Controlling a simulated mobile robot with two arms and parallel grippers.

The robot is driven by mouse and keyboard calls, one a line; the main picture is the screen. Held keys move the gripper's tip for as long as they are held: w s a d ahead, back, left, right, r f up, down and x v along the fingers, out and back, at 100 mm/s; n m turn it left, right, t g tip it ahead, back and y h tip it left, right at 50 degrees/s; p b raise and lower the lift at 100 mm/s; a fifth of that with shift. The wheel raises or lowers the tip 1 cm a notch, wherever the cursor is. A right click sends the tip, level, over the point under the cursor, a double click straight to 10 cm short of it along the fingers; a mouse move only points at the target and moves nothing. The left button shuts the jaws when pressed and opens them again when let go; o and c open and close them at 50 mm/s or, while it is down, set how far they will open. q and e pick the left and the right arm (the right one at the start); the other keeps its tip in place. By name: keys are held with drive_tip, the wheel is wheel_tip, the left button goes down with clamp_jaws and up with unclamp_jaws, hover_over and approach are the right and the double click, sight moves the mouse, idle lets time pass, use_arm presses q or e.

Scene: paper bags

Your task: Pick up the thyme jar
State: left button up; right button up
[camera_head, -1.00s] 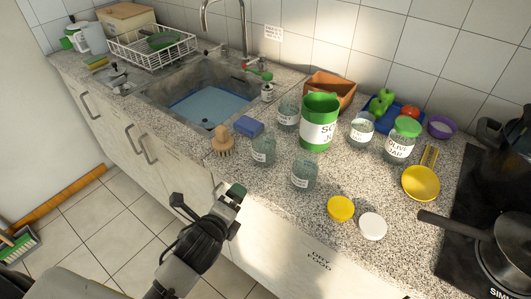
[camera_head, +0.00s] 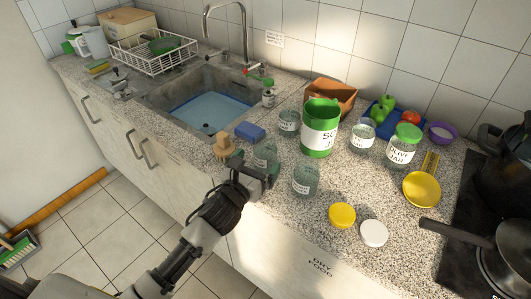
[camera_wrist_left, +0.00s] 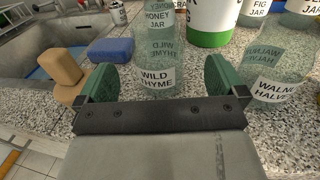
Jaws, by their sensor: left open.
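The thyme jar (camera_head: 265,154) is a clear glass jar without a lid, upright on the counter. In the left wrist view its label reads "WILD THYME" (camera_wrist_left: 157,79). My left gripper (camera_head: 256,167) is open at the jar's near side. In the left wrist view the green fingertips (camera_wrist_left: 159,82) stand left and right of the jar, with gaps on both sides. The gripper hides the jar's lower part in the head view. My right gripper is not in view.
A wooden brush (camera_head: 223,146) and a blue sponge (camera_head: 250,131) stand left of the jar. The walnut jar (camera_head: 306,180) is close on the right, and another glass jar (camera_head: 289,122) is behind. A large green-and-white container (camera_head: 320,134) stands farther back. The sink (camera_head: 208,109) is left.

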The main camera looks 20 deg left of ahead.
sight(261, 155)
use_arm(q)
drive_tip(key=w, duration=0.4)
drive_tip(key=w+p, duration=0.1)
drive_tip(key=shift+w+d+f, duration=0.15)
drive_tip(key=shift+w+d, duration=0.2)
drive_tip(key=shift+w, duration=0.05)
drive_tip(key=shift+s, duration=0.1)
drive_tip(key=shift+c, duration=0.2)
drive_tip(key=c, duration=0.9)
drive_tip(key=shift+c, duration=0.7)
drive_tip(key=shift+r, duration=0.2)
